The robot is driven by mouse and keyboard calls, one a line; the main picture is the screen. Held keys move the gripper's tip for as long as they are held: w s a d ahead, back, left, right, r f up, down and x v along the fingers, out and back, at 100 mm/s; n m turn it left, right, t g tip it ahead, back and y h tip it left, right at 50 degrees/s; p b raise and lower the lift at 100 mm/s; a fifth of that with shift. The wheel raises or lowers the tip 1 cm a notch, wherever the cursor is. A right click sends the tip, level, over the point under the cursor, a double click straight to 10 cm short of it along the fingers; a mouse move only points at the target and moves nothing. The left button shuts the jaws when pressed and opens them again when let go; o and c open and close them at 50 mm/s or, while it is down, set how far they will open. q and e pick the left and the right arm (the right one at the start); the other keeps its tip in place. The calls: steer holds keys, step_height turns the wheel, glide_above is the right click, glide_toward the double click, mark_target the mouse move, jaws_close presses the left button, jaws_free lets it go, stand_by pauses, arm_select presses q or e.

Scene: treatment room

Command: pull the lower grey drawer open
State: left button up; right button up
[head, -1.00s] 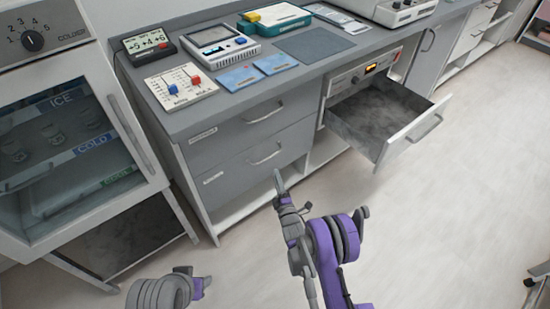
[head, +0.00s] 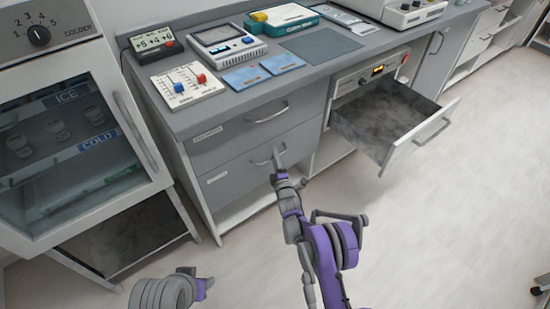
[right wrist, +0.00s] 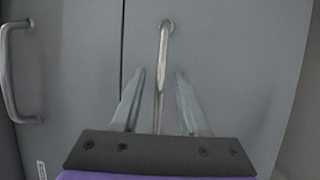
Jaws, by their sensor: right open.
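The lower grey drawer (head: 225,182) is shut, flush in the cabinet under the counter, below the upper grey drawer (head: 225,138). Its metal bar handle (head: 262,161) is partly hidden by my right gripper (head: 278,160) in the head view. In the right wrist view the handle (right wrist: 163,45) runs in between the two open fingers of my right gripper (right wrist: 158,98), with a gap on each side. The fingers are not closed on it. Part of my left arm shows at the bottom left of the head view, but its jaws do not show.
A white-fronted drawer (head: 418,138) stands open to the right, jutting into the room. A glass-door cooler (head: 75,135) stands at the left. The counter (head: 185,122) above holds several devices. The floor (head: 440,235) in front is clear.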

jaws_close()
stand_by(1.3)
